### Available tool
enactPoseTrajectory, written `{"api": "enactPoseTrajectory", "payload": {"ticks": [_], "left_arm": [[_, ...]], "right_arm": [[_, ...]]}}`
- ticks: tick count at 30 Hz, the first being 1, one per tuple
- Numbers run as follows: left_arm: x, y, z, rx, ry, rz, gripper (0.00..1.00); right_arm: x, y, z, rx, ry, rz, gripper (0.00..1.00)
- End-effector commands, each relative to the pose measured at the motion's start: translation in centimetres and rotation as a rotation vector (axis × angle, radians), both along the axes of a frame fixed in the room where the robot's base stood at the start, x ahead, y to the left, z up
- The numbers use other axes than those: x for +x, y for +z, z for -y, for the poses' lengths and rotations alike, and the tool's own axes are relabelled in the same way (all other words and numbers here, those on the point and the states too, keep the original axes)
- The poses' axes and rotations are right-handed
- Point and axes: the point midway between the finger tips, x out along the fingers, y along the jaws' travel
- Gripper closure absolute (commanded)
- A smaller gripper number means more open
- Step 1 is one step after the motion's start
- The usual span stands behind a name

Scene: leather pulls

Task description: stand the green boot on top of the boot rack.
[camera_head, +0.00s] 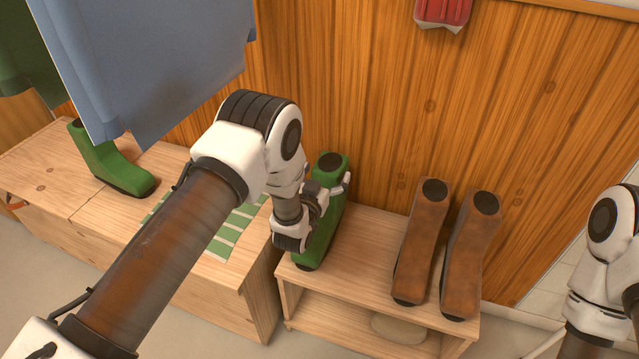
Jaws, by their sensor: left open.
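A green boot (322,228) with a dark top opening stands upright on the left end of the wooden boot rack (372,238). My left gripper (338,189) is open at the boot's upper part, with fingers beside the shaft. Whether they touch it I cannot tell. My wrist hides part of the boot's left side. A second green boot (108,165) stands on the wooden bench at the left. Of my right arm only links show at the right edge; its gripper is out of view.
Two brown boots (422,245) (470,255) stand on the rack's right part, with bare top between them and the green boot. A striped green mat (238,225) lies on the bench (52,170). A blue cloth (150,65) hangs above the bench; a wood-panelled wall (380,90) stands behind.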

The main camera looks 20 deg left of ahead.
Motion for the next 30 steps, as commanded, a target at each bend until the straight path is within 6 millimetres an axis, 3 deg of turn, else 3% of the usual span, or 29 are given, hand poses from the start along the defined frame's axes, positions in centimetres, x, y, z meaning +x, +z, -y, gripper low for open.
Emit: {"api": "enactPoseTrajectory", "payload": {"ticks": [12, 16, 22, 23, 26, 29, 30], "left_arm": [[-9.8, 0.0, -0.3, 0.0, -0.001, -0.004, 0.0], [-11.0, 0.0, -0.3, 0.0, 0.0, -0.001, 0.0], [-11.4, -0.5, -0.5, 0.001, 0.002, -0.021, 0.0], [-11.7, -1.1, -0.6, 0.002, 0.005, -0.051, 0.0], [-14.5, -5.7, -1.8, 0.009, 0.024, -0.284, 0.0], [-21.5, -12.1, -3.4, 0.016, 0.047, -0.673, 0.0], [-25.2, -14.2, -3.8, 0.015, 0.053, -0.838, 0.0]], "right_arm": [[0.0, 1.8, 0.0, 0.0, 0.0, 0.0, 0.6], [0.0, 1.9, 0.0, 0.0, 0.0, 0.0, 0.6], [0.0, 1.9, 0.0, 0.0, 0.0, 0.0, 0.6], [0.0, 1.9, 0.0, 0.0, 0.0, 0.0, 0.6], [0.0, 1.9, 0.0, 0.0, 0.0, 0.0, 0.6], [0.0, 1.9, 0.0, 0.0, 0.0, 0.0, 0.6], [0.0, 1.9, 0.0, 0.0, 0.0, 0.0, 0.6]]}}
